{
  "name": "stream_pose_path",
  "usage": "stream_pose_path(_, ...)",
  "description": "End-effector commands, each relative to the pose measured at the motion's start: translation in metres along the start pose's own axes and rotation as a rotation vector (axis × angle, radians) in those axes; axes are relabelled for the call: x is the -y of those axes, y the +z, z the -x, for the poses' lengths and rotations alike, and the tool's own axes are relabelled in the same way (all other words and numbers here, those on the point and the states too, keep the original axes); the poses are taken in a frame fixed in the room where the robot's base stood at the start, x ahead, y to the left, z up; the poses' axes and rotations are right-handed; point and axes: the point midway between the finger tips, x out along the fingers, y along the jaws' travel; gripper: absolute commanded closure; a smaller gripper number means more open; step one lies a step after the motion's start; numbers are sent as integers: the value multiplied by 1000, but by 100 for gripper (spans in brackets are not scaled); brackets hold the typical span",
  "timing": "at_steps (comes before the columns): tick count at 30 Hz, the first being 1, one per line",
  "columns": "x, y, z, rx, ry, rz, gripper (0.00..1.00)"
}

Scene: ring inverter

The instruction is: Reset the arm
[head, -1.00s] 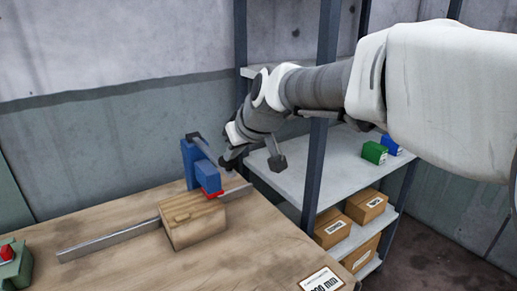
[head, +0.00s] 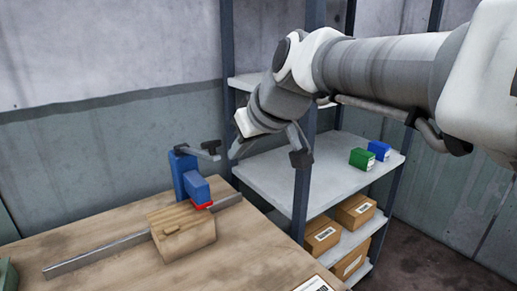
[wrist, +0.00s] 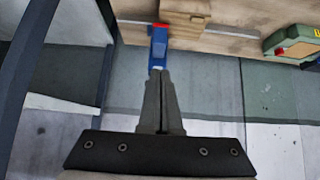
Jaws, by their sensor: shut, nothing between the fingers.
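My arm reaches in from the right in the head view, over the table's far right edge. My gripper (head: 236,152) is shut and empty, up and to the right of a blue device (head: 187,180). The wrist view shows my gripper's two fingers (wrist: 160,74) pressed together. There the blue device (wrist: 158,48) appears just beyond their tips, and nothing is held.
The wooden table (head: 100,232) is mostly clear. A grey shelf rack (head: 290,177) stands to the right, with a green box (head: 362,159), a blue box (head: 379,150) and several cardboard boxes (head: 322,236). A green machine (wrist: 292,42) shows in the wrist view.

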Motion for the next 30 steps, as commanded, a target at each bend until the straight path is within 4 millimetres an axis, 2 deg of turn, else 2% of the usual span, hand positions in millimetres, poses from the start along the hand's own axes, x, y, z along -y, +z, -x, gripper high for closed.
stream_pose_path(15,0,0,0,0,1,-1,100)
stream_pose_path(19,-5,11,13,19,26,-27,100)
stream_pose_path(23,-18,48,45,74,96,-116,100)
stream_pose_path(27,-30,108,84,149,197,-258,100)
stream_pose_path(30,-35,150,107,194,262,-357,100)
